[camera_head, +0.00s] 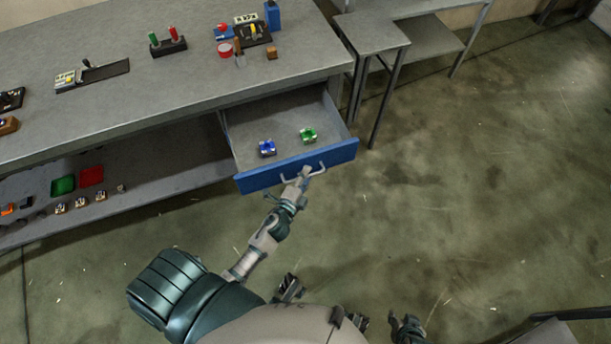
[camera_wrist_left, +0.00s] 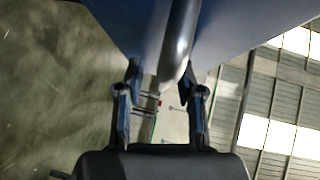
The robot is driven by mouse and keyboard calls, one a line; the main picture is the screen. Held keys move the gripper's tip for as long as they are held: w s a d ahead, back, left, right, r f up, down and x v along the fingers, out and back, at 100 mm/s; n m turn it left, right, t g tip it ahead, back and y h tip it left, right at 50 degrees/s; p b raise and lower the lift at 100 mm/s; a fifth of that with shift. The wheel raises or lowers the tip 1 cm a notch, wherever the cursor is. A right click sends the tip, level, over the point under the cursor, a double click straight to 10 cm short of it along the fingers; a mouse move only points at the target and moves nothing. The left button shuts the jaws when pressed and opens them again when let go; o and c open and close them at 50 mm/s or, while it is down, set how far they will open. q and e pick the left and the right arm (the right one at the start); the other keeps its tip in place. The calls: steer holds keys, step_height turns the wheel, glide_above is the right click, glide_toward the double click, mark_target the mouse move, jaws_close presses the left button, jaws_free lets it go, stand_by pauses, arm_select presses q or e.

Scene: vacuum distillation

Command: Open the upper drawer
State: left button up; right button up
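The upper drawer (camera_head: 247,183) has a blue front and is pulled well out from under the grey bench. My left gripper (camera_head: 302,176) is at this handle. In the left wrist view the handle bar (camera_wrist_left: 180,40) reaches between the two fingers of my left gripper (camera_wrist_left: 163,92). The fingers stand apart, with a gap beside the bar, which is closer to the right finger. My right gripper (camera_head: 408,327) is low in the head view, away from the drawer; its fingers are too small to judge.
A blue-marked piece (camera_head: 267,148) and a green piece (camera_head: 308,135) lie inside the drawer. The bench top (camera_head: 200,90) holds several tools and parts. A lower shelf (camera_head: 150,170) is on the left with red and green trays.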

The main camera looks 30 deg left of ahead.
arm_select(q)
steer(key=shift+s, duration=0.1)
arm_select(e)
steer(key=shift+s, duration=0.1)
arm_select(q)
steer(key=s+r, duration=0.1)
steer(key=s, duration=1)
steer(key=shift+s+d+r, duration=0.35)
steer(key=shift+d, duration=0.1)
steer(key=s+d+f+n+g+p, duration=0.1)
steer(key=s+f+n+g+p, duration=0.3)
steer(key=s+f, duration=0.6)
steer(key=s+d+f+n+g+h+p, duration=0.1)
steer(key=s+f+n+g+p, duration=0.3)
steer(key=s+f+n+g, duration=0.5)
step_height(320, 180, down, 7)
steer(key=shift+s+d+r+g+p, duration=0.15)
steer(key=shift+s+d+g+p, duration=0.2)
steer(key=shift+s+g, duration=0.45)
arm_select(e)
steer(key=s+f+g, duration=0.1)
steer(key=s+f, duration=0.2)
steer(key=f, duration=0.7)
steer(key=s+d+f+g, duration=0.1)
steer(key=s+f, duration=0.3)
steer(key=f, duration=0.6)
steer(key=shift+g+h, duration=0.3)
steer(key=shift+g, duration=0.1)
